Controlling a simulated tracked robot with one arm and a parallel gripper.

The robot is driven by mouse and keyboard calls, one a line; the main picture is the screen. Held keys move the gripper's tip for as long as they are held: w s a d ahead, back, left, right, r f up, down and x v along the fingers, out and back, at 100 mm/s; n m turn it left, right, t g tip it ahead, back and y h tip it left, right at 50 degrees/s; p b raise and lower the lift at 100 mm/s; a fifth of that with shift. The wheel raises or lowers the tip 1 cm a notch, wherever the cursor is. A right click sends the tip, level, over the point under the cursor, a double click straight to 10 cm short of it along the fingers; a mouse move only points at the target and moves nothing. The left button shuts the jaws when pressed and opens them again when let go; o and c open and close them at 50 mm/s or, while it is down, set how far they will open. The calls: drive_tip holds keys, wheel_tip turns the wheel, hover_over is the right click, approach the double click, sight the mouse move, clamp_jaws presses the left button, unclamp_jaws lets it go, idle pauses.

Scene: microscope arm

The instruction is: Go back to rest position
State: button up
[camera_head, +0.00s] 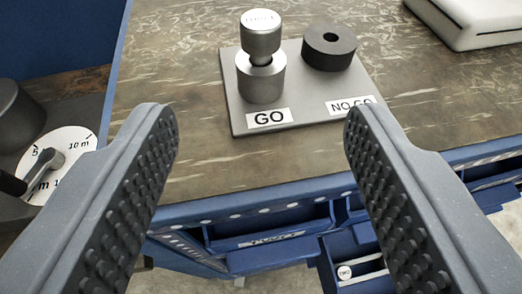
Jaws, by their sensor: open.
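My gripper (262,130) is open and empty, its two dark, studded fingers reaching in from the lower left and lower right. Past the fingertips, a grey plate (304,112) lies on the mottled brown table top. A metal cylinder (261,78) with a knobbed top stands on the plate behind the GO label (268,117). A black ring (330,47) with a centre hole sits behind the NO GO label (350,105), which the right finger partly covers. The gripper is apart from these things.
The brown table top (195,95) has a blue front edge, with blue open drawers or trays (270,240) below it. A white dial (62,160) with a dark pointer is at the left. A white block (470,18) lies at the top right. The table left of the plate is clear.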

drive_tip(key=shift+s+r, duration=0.1)
drive_tip(key=shift+s, duration=0.25)
drive_tip(key=s+d+r+h+b, duration=0.1)
drive_tip(key=s+r, duration=0.1)
drive_tip(key=r, duration=0.7)
drive_tip(key=s+r+b, duration=0.1)
drive_tip(key=s+r, duration=0.1)
drive_tip(key=r, duration=0.6)
drive_tip(key=s+a+r+t, duration=0.1)
drive_tip(key=s+a+r, duration=0.1)
drive_tip(key=s+r, duration=1.1)
wheel_tip(320, 180, up, 4)
drive_tip(key=shift+s+m+b, duration=0.25)
drive_tip(key=shift+m+b, duration=0.15)
drive_tip(key=c, duration=0.4)
drive_tip(key=shift+w+d, duration=0.1)
